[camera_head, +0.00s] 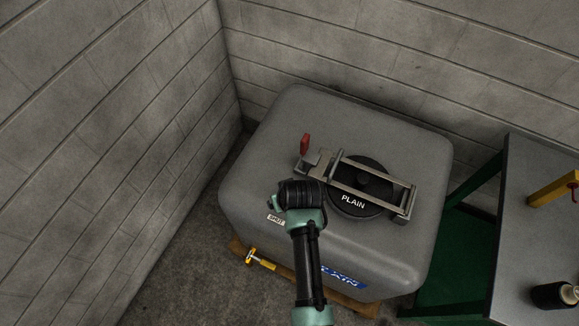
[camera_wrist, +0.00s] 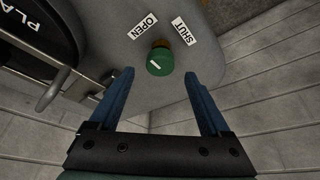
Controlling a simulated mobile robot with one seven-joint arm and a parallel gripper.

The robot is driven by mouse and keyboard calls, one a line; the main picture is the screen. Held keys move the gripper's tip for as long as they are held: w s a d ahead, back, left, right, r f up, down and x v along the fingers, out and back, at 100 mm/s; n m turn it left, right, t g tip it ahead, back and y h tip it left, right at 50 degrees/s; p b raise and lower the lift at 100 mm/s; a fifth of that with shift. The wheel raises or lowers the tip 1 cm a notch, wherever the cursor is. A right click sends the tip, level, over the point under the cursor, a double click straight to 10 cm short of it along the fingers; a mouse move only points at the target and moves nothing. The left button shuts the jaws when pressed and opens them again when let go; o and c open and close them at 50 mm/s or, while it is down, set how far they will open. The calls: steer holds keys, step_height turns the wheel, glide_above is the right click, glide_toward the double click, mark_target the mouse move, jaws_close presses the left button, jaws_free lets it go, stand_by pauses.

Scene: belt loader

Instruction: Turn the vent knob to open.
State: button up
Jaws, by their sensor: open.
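The vent knob (camera_wrist: 160,62) is a green round knob with a white pointer line, on a brass-coloured stem on the grey tank (camera_wrist: 211,45). An OPEN label (camera_wrist: 143,26) is on its left and a SHUT label (camera_wrist: 184,31) on its right in the wrist view. I cannot tell which end of the line is the pointer. My gripper (camera_wrist: 160,73) is open and empty. Its two blue fingers lie either side of the knob in the picture, with gaps; contact does not show. In the head view my arm hides the knob; the SHUT label (camera_head: 276,219) shows beside it.
The tank has a black lid (camera_head: 375,163) marked PLAIN under a metal clamp frame (camera_head: 407,203) with a red handle (camera_head: 305,144). A yellow-handled valve (camera_head: 260,260) is low on its front. Block walls stand left and behind. A grey-topped bench (camera_head: 535,215) is at right.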

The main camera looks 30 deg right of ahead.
steer(key=v, duration=0.9)
steer(key=shift+s+r+p, duration=0.15)
steer(key=shift+r+p, duration=0.15)
steer(key=shift+p, duration=0.1)
steer(key=w+a+r+t+h, duration=0.1)
steer(key=w+r+t, duration=0.2)
steer(key=w+r, duration=0.45)
steer(key=w+r+t, duration=0.3)
steer(key=w+r, duration=0.1)
steer(key=r, duration=0.7)
steer(key=w+a+r+t+h, duration=0.1)
steer(key=w+a+r+t, duration=0.15)
steer(key=r, duration=0.65)
steer(key=w+a+r+t, duration=0.15)
steer(key=r+t, duration=0.25)
steer(key=r, duration=0.5)
steer(key=s+a+r+t, duration=0.3)
steer(key=s+r, duration=0.2)
steer(key=r, duration=0.5)
steer(key=s+a+r+t+y, duration=0.1)
steer(key=s+a+r+t, duration=0.2)
steer(key=r, duration=0.7)
steer(key=s+a+r+n+t+y, duration=0.1)
steer(key=s+a+r+t, duration=0.2)
steer(key=s+r, duration=0.4)
step_height(320, 180, up, 3)
steer(key=shift+s+r+t, duration=0.1)
steer(key=shift+s+t, duration=0.05)
steer(key=shift+t, duration=0.6)
